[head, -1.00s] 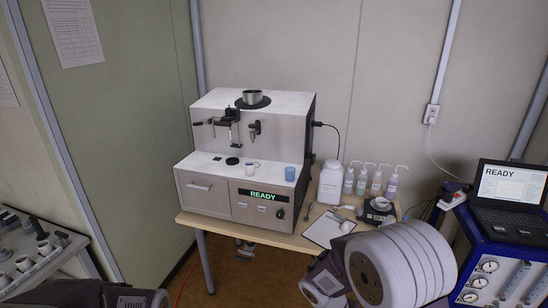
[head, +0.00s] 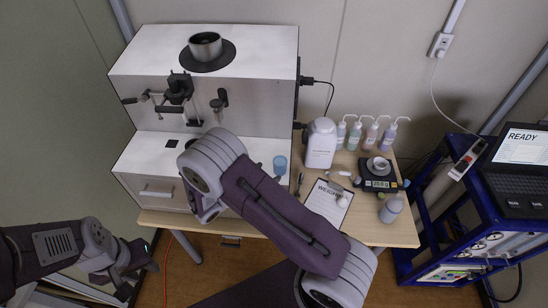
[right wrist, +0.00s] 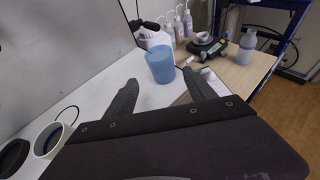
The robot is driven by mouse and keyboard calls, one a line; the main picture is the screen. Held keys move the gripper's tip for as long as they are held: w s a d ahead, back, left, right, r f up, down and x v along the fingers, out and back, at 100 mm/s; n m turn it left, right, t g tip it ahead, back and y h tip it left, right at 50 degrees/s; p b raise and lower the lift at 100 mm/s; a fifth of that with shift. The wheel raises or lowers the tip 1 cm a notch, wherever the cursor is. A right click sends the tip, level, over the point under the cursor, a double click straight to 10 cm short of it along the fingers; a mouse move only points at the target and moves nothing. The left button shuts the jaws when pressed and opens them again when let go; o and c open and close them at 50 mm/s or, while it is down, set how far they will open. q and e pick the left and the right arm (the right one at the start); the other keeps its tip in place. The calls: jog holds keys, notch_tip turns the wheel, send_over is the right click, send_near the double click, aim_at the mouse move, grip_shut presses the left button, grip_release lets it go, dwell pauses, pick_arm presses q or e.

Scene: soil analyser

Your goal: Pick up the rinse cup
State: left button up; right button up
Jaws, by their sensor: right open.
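A blue cup (head: 280,165), which I take for the rinse cup, stands upright on the analyser's white ledge near its right end. In the right wrist view the blue cup (right wrist: 160,65) is ahead of my right gripper (right wrist: 163,90), roughly between the lines of its fingers and just beyond the tips. The right gripper is open and empty; my own arm hides it in the head view. A white cup (right wrist: 47,140) with a dark inside stands at lower left of the wrist view. My left gripper (head: 140,279) is low at the left, away from the analyser; its jaws are unclear.
The analyser (head: 205,99) has a nozzle and clamp on its front. A white jug (head: 320,145), several wash bottles (head: 370,133), a clipboard (head: 328,203) and a scale (head: 379,174) stand or lie to the right. A blue cart (head: 440,215) is further right.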

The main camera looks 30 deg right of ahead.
aim_at(275, 169)
jog(key=shift+w+d+f+p, duration=0.15)
jog(key=shift+d+p, duration=0.3)
jog(key=shift+d, duration=0.7)
jog(key=shift+w+d+f, duration=0.35)
jog(key=shift+w+f, duration=0.1)
jog(key=p+x, duration=0.2)
jog(key=x, duration=0.2)
jog(key=shift+s+p, duration=0.15)
jog(key=shift+p, duration=0.15)
jog(key=shift+d+f, duration=0.3)
jog(key=shift+d, duration=0.1)
jog(key=shift+a, duration=0.1)
jog(key=c, duration=1.3)
pick_arm(q)
notch_tip(275, 169, up, 4)
jog(key=shift+r, duration=0.1)
pick_arm(e)
grip_shut()
jog(key=shift+r, duration=0.15)
